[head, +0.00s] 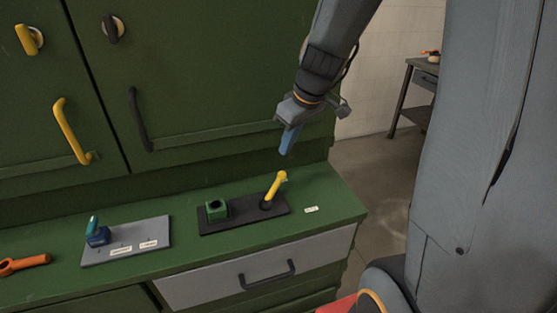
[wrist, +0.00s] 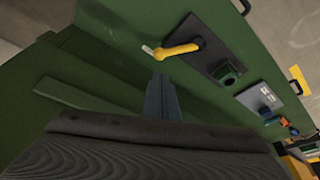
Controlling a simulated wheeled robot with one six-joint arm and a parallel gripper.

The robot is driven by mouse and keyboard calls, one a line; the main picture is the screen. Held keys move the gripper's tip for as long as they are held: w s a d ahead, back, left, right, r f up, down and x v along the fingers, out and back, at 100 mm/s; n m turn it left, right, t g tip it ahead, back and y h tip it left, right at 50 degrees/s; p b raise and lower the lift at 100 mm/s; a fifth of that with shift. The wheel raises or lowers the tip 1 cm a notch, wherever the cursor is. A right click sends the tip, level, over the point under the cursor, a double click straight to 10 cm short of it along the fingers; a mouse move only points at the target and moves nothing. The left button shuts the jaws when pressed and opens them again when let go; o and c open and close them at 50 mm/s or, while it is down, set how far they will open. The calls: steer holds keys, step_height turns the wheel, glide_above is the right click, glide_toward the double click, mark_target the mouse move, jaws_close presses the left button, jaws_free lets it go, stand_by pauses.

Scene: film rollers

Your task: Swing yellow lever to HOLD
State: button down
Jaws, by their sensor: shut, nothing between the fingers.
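The yellow lever (head: 274,187) stands tilted at the right end of a black base plate (head: 244,222) on the green counter. A green block with a dark round opening (head: 217,210) sits at the plate's left end.
A grey plate (head: 156,232) with a blue-and-teal switch (head: 97,232) and labels lies left. An orange tool (head: 24,263) lies at far left. Green cabinet doors with a yellow handle (head: 70,130) and a black handle (head: 139,118) rise behind.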

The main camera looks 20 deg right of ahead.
mark_target(274, 189)
steer(key=x, duration=0.6)
steer(key=w+x, duration=0.1)
steer(key=x, duration=0.2)
steer(key=shift+w+f+p, duration=0.1)
steer(key=shift+f+p, duration=0.15)
steer(key=shift+p, duration=0.05)
steer(key=shift+a, duration=0.1)
